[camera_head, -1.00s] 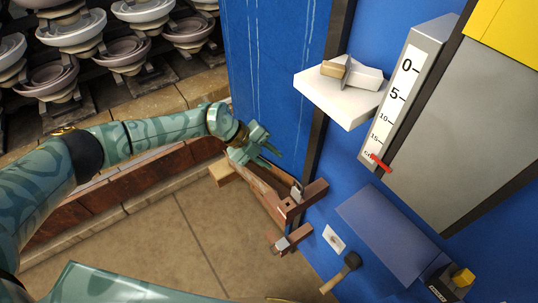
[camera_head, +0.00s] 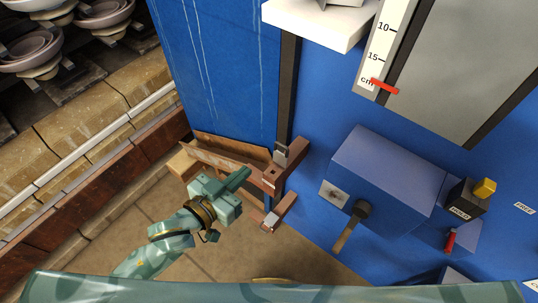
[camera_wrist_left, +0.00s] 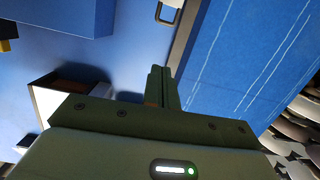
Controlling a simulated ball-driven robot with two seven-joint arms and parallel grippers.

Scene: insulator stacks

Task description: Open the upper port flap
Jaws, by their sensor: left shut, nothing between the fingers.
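I cannot tell for sure which part is the upper port flap. A blue box-like housing (camera_head: 385,175) stands out from the blue wall, with a small pale plate (camera_head: 334,194) and a wooden-handled lever (camera_head: 350,228) by its lower left. My left gripper (camera_head: 242,178) is shut and empty, left of the housing and apart from it, close to the upper brown bracket (camera_head: 285,167). I cannot tell whether it touches that bracket. In the left wrist view its closed fingers (camera_wrist_left: 160,85) point toward the blue wall. My right gripper is out of view.
A lower brown bracket (camera_head: 279,211) sits below. A white shelf (camera_head: 315,27) and a centimetre scale with a red pointer (camera_head: 384,86) are above. A black box with a yellow top (camera_head: 467,198) is at the right. Bowl-shaped insulators (camera_head: 30,50) stand at far left.

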